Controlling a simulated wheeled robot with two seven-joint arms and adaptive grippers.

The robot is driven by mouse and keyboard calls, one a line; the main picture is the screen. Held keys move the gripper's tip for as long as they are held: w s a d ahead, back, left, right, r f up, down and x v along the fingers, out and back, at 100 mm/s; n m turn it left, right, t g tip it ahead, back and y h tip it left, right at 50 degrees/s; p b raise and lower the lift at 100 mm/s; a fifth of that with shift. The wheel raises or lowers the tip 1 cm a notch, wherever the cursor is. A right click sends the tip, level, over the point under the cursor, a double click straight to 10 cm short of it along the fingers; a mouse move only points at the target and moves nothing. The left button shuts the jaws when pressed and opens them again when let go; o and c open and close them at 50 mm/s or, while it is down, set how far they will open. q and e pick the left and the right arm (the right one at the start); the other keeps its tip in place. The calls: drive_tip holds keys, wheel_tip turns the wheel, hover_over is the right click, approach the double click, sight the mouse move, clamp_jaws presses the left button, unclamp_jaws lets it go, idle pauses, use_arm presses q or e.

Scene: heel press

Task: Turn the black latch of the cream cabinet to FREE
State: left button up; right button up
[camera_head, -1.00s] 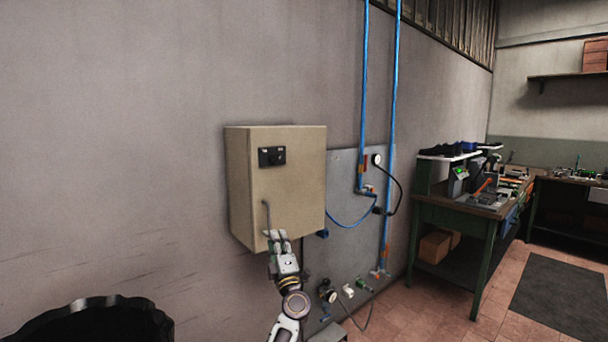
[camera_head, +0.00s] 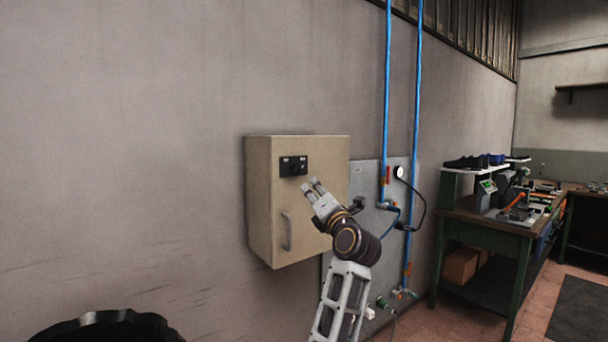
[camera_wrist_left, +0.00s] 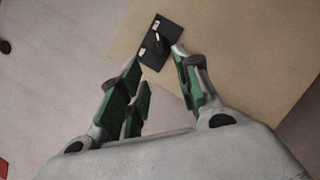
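The cream cabinet (camera_head: 272,215) hangs closed on the wall in the head view. Its black latch (camera_head: 294,167) sits on a dark plate near the top of the front, with small pale labels too small to read. My left gripper (camera_head: 310,183) is just below and right of the latch plate, apart from it as far as I can tell. In the left wrist view the gripper (camera_wrist_left: 158,58) is open and empty, its green-padded fingers spread towards the latch (camera_wrist_left: 160,42). The latch's exact setting is unclear. My right gripper is not in view.
A grey bar handle (camera_head: 287,231) is on the cabinet front below the latch. A panel with a gauge (camera_head: 399,172) and blue pipes (camera_head: 387,100) is to the right. A black bin (camera_head: 105,328) stands lower left. A green workbench (camera_head: 480,228) is farther right.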

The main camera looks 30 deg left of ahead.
sight(299, 171)
use_arm(q)
drive_tip(key=p+x, duration=0.1)
drive_tip(key=x, duration=1.2)
drive_tip(key=shift+f, duration=0.1)
drive_tip(key=shift+w+a, duration=0.2)
drive_tip(key=shift+a, duration=0.2)
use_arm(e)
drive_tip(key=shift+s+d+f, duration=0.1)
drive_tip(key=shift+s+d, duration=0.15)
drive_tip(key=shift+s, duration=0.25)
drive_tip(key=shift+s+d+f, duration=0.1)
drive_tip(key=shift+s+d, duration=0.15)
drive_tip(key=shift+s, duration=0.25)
use_arm(q)
clamp_jaws()
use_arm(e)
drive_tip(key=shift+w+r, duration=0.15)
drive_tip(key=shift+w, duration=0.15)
